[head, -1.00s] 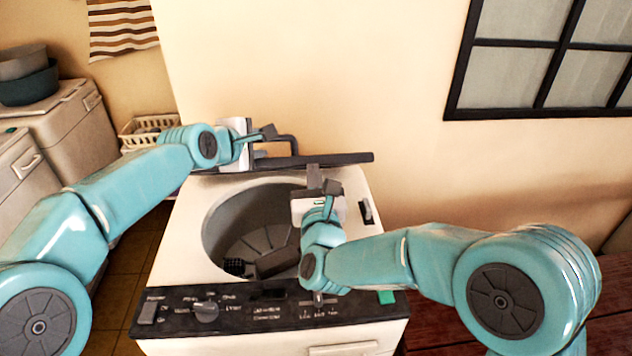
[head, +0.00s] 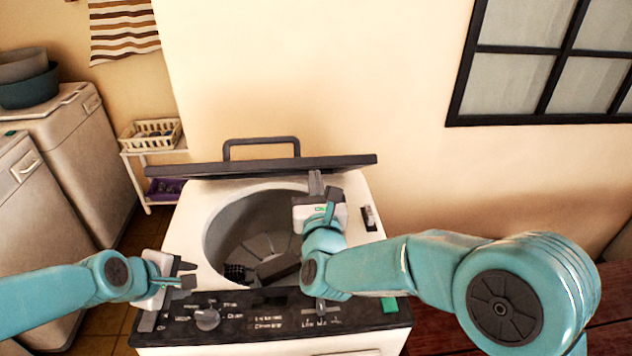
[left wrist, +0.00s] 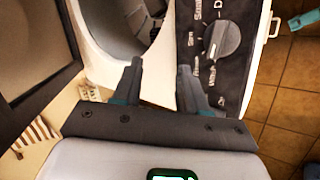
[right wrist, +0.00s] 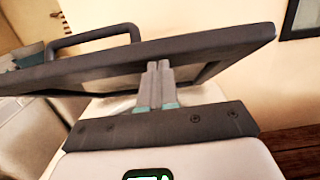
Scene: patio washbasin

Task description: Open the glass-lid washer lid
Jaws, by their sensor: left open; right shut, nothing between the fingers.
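The washer (head: 190,225) stands in front of me with its round drum opening uncovered. Its dark-framed lid (head: 210,170) stands raised at the back, seen nearly edge-on, with a handle (head: 262,141) on its upper edge. The lid also fills the upper part of the right wrist view (right wrist: 100,65). My right gripper (head: 322,182) is shut and empty over the right side of the opening, close in front of the lid; I cannot tell if it touches. My left gripper (head: 188,274) is open and empty near the front left corner, by the control panel and its knob (left wrist: 222,38).
The control panel (head: 240,318) runs along the washer's front edge. Other white machines (head: 75,140) stand at the left, with basins (head: 28,88) on top. A rack with a basket (head: 152,133) stands behind. A wall with a window (head: 515,75) closes the back.

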